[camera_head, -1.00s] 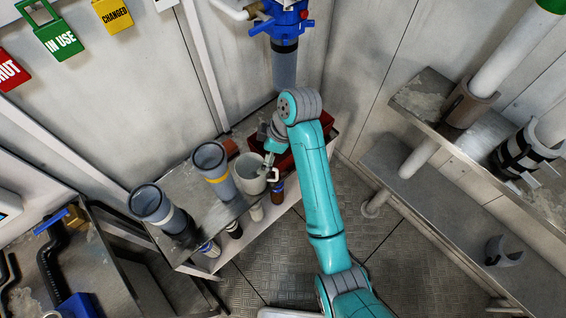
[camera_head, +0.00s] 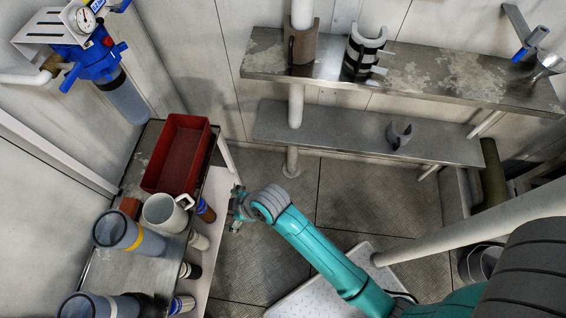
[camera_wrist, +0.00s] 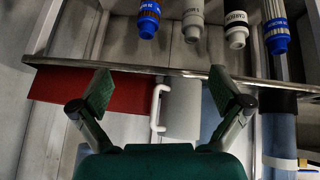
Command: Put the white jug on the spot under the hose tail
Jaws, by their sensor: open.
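The white jug (camera_head: 163,212) stands upright on the metal bench, with its handle towards the bench's right edge. In the wrist view its handle (camera_wrist: 157,110) and part of its body (camera_wrist: 184,106) show beyond the bench edge, between the finger directions. My gripper (camera_head: 237,208) is open and empty, just right of the bench and apart from the jug. Its two spread fingers also show in the wrist view (camera_wrist: 162,95). I cannot make out the hose tail or the spot under it for certain.
A red tray (camera_head: 178,156) is behind the jug and a yellow-banded grey cylinder (camera_head: 118,232) in front-left. Several capped cartridges (camera_head: 190,270) line the bench's right side. Metal shelves (camera_head: 440,75) run along the back wall. Open floor (camera_head: 345,195) lies right of the bench.

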